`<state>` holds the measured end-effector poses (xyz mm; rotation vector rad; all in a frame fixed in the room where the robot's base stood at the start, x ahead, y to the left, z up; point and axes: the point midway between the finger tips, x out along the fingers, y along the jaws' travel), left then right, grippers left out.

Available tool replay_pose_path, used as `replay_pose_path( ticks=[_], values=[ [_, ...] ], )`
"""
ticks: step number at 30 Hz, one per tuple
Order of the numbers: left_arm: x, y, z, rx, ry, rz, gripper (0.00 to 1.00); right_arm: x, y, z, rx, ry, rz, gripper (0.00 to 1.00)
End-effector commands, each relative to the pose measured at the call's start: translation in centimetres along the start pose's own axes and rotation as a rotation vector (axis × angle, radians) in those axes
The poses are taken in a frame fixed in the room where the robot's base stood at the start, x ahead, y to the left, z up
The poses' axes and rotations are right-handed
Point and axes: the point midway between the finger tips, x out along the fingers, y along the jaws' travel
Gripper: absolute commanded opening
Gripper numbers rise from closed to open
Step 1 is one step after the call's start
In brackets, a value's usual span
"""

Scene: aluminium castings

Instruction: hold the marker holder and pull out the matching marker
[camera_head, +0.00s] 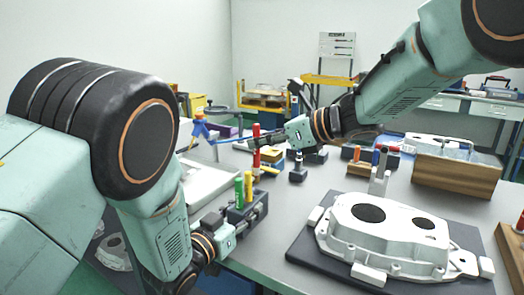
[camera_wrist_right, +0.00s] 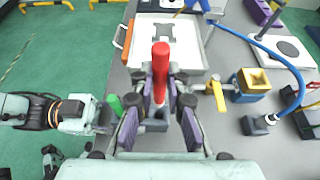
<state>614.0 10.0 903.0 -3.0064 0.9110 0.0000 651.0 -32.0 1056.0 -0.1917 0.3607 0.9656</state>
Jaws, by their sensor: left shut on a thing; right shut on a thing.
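The marker holder (camera_head: 238,213) is a dark block near the table's front left edge. My left gripper (camera_head: 248,216) is shut on the holder from the side. My right gripper (camera_head: 262,151) is shut on a red marker (camera_head: 256,160), held upright above the holder. In the right wrist view the red marker (camera_wrist_right: 160,72) stands between the fingers of my right gripper (camera_wrist_right: 160,100), and the green marker (camera_wrist_right: 115,104) shows to the left. The fingers partly hide the red marker's lower end and the holder.
A white casting (camera_head: 398,225) lies on a dark mat (camera_head: 308,247) at right. A white tray (camera_head: 205,180) lies behind the holder. A yellow block (camera_wrist_right: 252,82) and blue hose (camera_wrist_right: 285,60) are right of my right gripper.

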Motion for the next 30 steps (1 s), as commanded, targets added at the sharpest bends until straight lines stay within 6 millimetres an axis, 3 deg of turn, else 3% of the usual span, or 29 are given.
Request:
replay_pose_path(
  ticks=[5,6,15,25,30],
  values=[
    [0.0,0.0,0.0,0.0,-0.001,0.0,0.06,0.0,0.0,0.0,0.0,0.0,0.0,0.0],
    [0.0,0.0,0.0,0.0,-0.001,0.0,0.41,0.0,0.0,0.0,0.0,0.0,0.0,0.0],
    [0.0,0.0,0.0,0.0,0.0,0.0,0.66,0.0,0.0,0.0,0.0,0.0,0.0,0.0],
    [-0.1,0.0,0.0,0.0,0.0,0.0,0.66,0.0,0.0,0.0,0.0,0.0,0.0,0.0],
    [-1.7,-0.1,0.0,-0.001,-0.001,-0.002,0.66,0.0,0.0,0.0,0.0,0.0,0.0,0.0]
  ],
)
